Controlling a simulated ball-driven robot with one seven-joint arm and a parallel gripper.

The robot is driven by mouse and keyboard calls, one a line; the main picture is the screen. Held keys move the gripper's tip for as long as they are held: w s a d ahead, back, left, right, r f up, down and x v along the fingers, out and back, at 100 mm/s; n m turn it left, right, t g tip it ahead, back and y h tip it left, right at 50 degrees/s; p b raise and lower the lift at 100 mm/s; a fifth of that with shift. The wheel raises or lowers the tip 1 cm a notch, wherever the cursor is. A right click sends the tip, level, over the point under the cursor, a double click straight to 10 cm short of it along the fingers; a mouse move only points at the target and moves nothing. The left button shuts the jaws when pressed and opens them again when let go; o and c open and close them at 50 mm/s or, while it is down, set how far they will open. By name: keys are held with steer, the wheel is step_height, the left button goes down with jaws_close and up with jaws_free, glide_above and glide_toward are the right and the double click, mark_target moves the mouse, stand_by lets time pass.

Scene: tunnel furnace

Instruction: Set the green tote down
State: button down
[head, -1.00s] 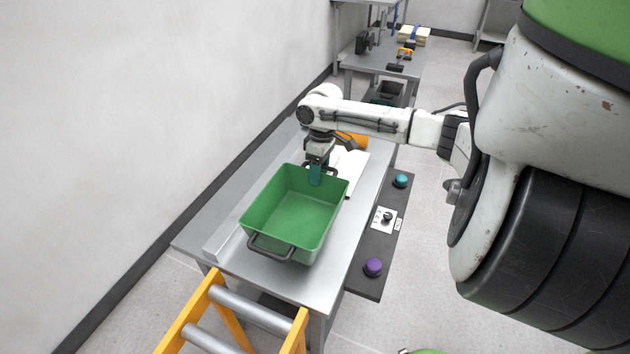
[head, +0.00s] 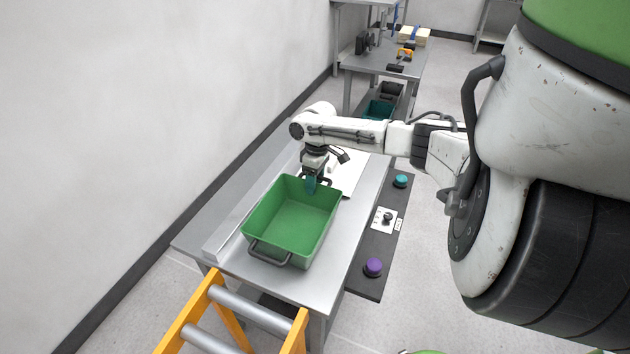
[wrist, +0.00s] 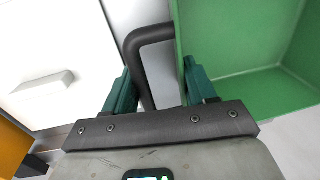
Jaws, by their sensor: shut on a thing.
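The green tote (head: 292,220) is an open, empty box with a dark handle at each end. In the head view it is upright over the grey metal table (head: 325,276), very low; I cannot tell if its base touches the top. My gripper (head: 311,184) is at the tote's far end, pointing down.
A dark panel along the table's right edge carries a teal button (head: 401,180), a switch (head: 384,219) and a purple button (head: 373,267). Yellow rails with grey rollers (head: 250,309) stand at the near end. A wall runs along the left. A white item (head: 349,172) lies beyond the tote.

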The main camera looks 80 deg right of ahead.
steer(key=shift+c, duration=1.8)
jaws_free()
steer(key=shift+r, duration=0.1)
step_height(320, 180, up, 12)
steer(key=d, duration=0.1)
steer(key=shift+s+d, duration=0.2)
steer(key=shift+d, duration=0.1)
